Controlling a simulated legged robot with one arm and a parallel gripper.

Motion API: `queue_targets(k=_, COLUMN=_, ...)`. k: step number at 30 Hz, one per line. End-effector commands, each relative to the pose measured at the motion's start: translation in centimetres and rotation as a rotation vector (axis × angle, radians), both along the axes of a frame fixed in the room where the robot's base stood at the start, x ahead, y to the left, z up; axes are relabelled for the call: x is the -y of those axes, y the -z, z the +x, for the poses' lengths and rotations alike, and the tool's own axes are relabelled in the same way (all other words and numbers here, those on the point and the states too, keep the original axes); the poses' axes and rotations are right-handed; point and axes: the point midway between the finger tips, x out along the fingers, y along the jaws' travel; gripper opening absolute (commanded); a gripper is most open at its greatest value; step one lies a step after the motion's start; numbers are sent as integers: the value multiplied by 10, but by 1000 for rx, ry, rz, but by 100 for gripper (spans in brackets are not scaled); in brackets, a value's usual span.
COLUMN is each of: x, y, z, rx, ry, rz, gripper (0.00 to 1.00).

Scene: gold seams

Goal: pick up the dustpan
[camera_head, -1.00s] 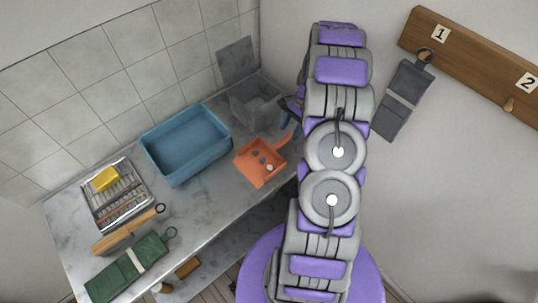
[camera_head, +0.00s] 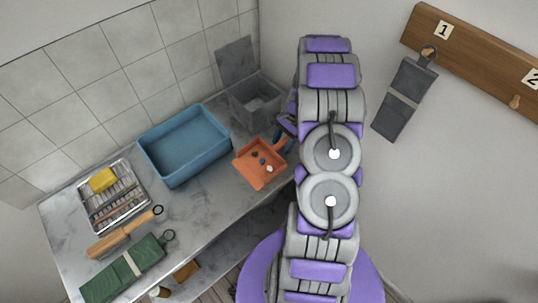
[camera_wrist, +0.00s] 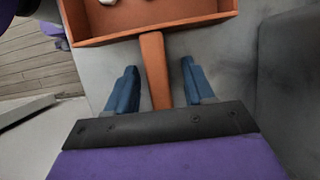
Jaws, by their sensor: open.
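The orange dustpan (camera_head: 258,172) lies on the grey counter in the head view, with a few small dark and pale bits in its pan. In the wrist view the dustpan (camera_wrist: 170,27) is at the top, its handle pointing down toward me. My gripper (camera_wrist: 158,85) is open, with one blue finger on each side of the orange handle and a gap on both sides. The handle's lower end is hidden behind the dark gripper bar. In the head view my gripper (camera_head: 284,139) is at the handle, partly hidden by my arm.
A blue tub (camera_head: 185,145) stands left of the dustpan, and a grey open bin (camera_head: 256,100) stands behind it. A tray with a yellow sponge (camera_head: 103,180), a wooden-handled tool (camera_head: 124,232) and a green roll (camera_head: 127,270) lie at the left. A wooden peg rail (camera_head: 470,40) holds a grey pouch.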

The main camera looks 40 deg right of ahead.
Motion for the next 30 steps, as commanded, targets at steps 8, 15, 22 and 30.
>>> queue_targets(k=8, x=0, y=1, z=0, rx=-2, ry=-1, rz=1, gripper=36)
queue_targets(k=15, x=0, y=1, z=-1, rx=-2, ry=-1, rz=1, gripper=13)
queue_targets(k=22, x=0, y=1, z=-1, rx=-2, ry=0, rz=2, gripper=0)
queue_targets(k=30, x=0, y=-1, z=-1, rx=-3, ry=-1, rz=2, gripper=0)
